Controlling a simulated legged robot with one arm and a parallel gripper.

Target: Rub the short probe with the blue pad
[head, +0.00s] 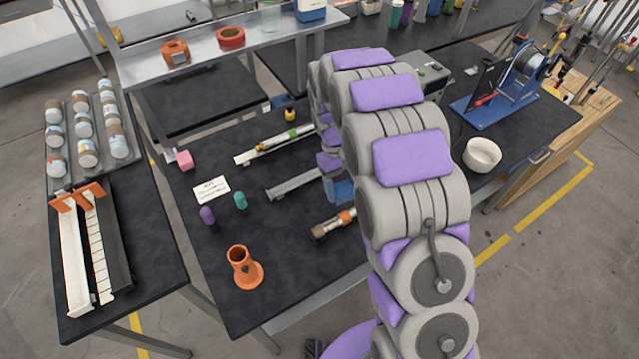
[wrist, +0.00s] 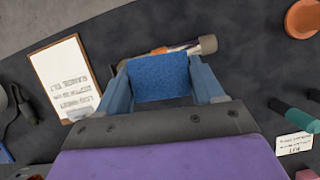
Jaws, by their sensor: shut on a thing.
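My gripper (wrist: 162,82) is shut on the blue pad (wrist: 160,77), which sits between its two blue fingers. In the head view my gripper (head: 340,190) is mostly hidden behind my arm. A short rod with an orange band (head: 336,224), which looks like the short probe, lies on the table just in front of it. In the wrist view the rod's brown-grey end (wrist: 208,44) shows beyond the pad, and the pad hides part of the rod. I cannot tell whether pad and rod touch.
An orange flanged stand (head: 243,268), teal (head: 240,200) and purple (head: 207,215) pieces, and a white card (head: 211,190) are on the table's left. Behind are a long rod on a rail (head: 285,139) and another rail (head: 292,187). A clipboard (wrist: 62,80) lies left in the wrist view.

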